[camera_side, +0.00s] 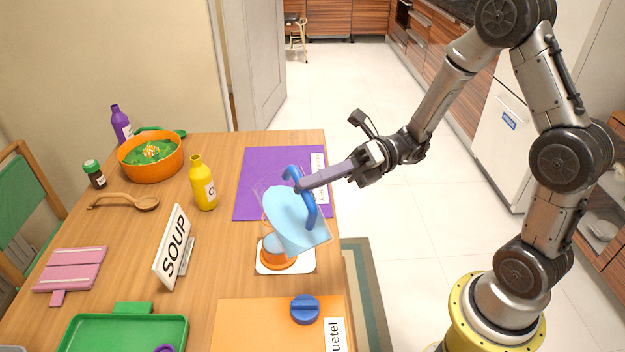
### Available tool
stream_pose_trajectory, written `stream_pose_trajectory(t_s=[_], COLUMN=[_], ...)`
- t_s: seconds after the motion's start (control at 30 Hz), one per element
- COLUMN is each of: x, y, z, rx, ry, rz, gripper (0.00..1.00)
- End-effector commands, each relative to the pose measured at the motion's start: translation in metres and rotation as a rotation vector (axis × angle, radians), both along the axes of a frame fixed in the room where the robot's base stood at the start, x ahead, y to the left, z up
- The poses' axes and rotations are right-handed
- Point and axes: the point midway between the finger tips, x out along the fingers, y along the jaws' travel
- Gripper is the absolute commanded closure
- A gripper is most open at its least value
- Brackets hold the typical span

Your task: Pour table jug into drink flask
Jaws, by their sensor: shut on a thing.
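The table jug (287,217) is light blue with a dark blue handle (309,208). It is strongly tilted above the table. My gripper (302,186) is shut on the top of its handle and holds it from the right. The drink flask (278,257) appears to be the orange-based vessel directly below the jug, on a white square mat (302,266). The jug hides most of the flask's upper part. Something light blue shows just above the orange base; I cannot tell whether it is liquid in the flask or part of the jug.
A purple mat (262,165) lies behind the jug. A yellow bottle (203,184) and a SOUP sign (172,247) stand to the left. An orange board (255,325) with a blue lid (305,309) lies in front. An orange bowl (150,170) stands at the back left.

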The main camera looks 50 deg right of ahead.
Motion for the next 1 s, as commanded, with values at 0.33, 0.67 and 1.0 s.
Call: stream_pose_trajectory(t_s=[0.33, 0.67, 1.0], x=[0.0035, 0.0040, 0.0040], y=[-0.0010, -0.0012, -0.0012], z=[0.0013, 0.0013, 0.0012], rx=[0.011, 0.013, 0.013], ry=[0.026, 0.033, 0.034], rz=[0.000, 0.000, 0.001], gripper=[1.00, 1.00, 1.00])
